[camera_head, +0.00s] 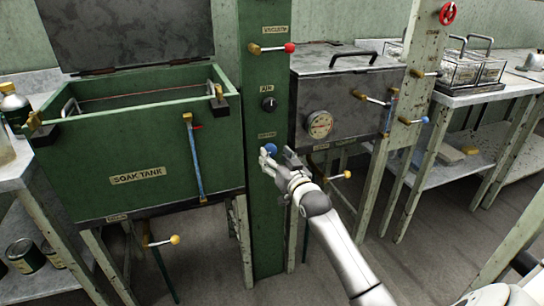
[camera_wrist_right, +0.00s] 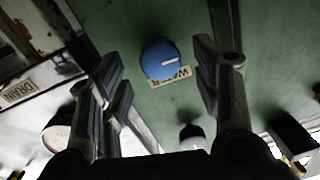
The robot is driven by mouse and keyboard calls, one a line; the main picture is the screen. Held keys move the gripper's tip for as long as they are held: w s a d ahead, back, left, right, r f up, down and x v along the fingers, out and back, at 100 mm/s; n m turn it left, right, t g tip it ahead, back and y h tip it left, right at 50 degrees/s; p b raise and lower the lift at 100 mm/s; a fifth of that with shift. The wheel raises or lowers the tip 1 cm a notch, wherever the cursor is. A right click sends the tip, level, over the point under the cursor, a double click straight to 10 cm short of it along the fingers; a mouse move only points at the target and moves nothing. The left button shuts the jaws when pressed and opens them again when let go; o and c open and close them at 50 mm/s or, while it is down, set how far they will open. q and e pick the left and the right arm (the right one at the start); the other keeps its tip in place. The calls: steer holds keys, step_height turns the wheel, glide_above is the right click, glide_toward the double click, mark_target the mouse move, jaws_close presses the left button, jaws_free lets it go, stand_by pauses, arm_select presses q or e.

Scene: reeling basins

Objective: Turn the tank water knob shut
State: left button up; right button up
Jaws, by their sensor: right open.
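The blue water knob (camera_head: 271,149) sits low on the green post, under the black air knob. In the right wrist view the knob (camera_wrist_right: 160,60) is round with a white pointer line, above a label reading WATER (camera_wrist_right: 170,79). My right gripper (camera_head: 277,156) is at the knob in the head view. In the wrist view its two fingers (camera_wrist_right: 160,75) are spread on either side of the knob, with gaps to both sides; I cannot tell how deep they reach. The green soak tank (camera_head: 85,155) stands left of the post. My left gripper is not in view.
The black air knob (camera_head: 268,103) and a red-ended vacuum lever (camera_head: 275,48) are higher on the green post (camera_head: 264,215). A grey lidded tank (camera_head: 345,95) with a gauge (camera_head: 319,124) stands close on the right.

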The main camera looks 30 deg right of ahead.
mark_target(269, 149)
steer(key=shift+w+d, duration=0.15)
steer(key=shift+w, duration=0.55)
steer(key=shift+w+d, duration=0.1)
steer(key=shift+w, duration=0.6)
